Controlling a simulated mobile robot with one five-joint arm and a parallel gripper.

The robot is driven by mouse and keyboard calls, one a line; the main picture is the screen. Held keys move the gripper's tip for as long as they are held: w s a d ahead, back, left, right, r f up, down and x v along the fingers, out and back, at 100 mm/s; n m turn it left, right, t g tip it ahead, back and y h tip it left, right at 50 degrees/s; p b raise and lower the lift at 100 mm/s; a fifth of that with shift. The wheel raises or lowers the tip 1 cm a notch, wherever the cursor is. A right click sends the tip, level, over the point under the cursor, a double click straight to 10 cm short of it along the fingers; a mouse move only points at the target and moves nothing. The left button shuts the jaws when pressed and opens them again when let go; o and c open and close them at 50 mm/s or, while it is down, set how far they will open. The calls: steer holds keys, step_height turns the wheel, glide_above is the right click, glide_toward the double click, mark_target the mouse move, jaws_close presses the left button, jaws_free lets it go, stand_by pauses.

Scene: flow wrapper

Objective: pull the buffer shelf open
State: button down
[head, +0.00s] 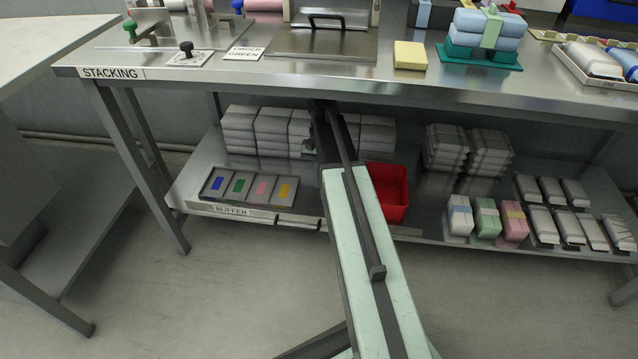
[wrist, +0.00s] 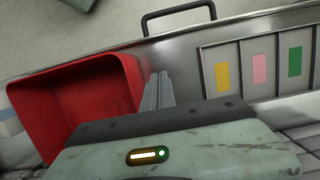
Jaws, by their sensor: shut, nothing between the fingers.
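The buffer shelf (head: 230,211), with its BUFFER label on the front edge, lies low under the steel table at the left. Its front looks about level with the lower shelf's edge; I cannot tell whether it is slightly out. A dark bar handle (wrist: 178,14) sticks out from its front edge in the wrist view. My gripper (wrist: 158,90) is shut and empty. In the wrist view its fingertips are over the shelf, on the inner side of the front edge, apart from the handle. In the head view my arm hides the gripper.
A red bin (head: 388,193) stands close to my gripper; it also shows in the wrist view (wrist: 75,100). A tray with coloured cards (head: 250,187) lies on the other side. White stacks (head: 255,130) stand behind. The tabletop (head: 230,75) is overhead; the floor in front is clear.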

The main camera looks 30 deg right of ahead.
mark_target(317, 209)
steer(key=b+x, duration=0.6)
steer(key=x, duration=0.2)
steer(key=shift+a+f+b, duration=0.1)
steer(key=shift+f+b, duration=0.05)
steer(key=shift+b, duration=0.25)
steer(key=s+a, duration=0.1)
steer(key=s+a+r+p, duration=0.1)
steer(key=shift+s+r, duration=0.25)
steer(key=shift+s, duration=0.05)
steer(key=shift+s+a, duration=0.2)
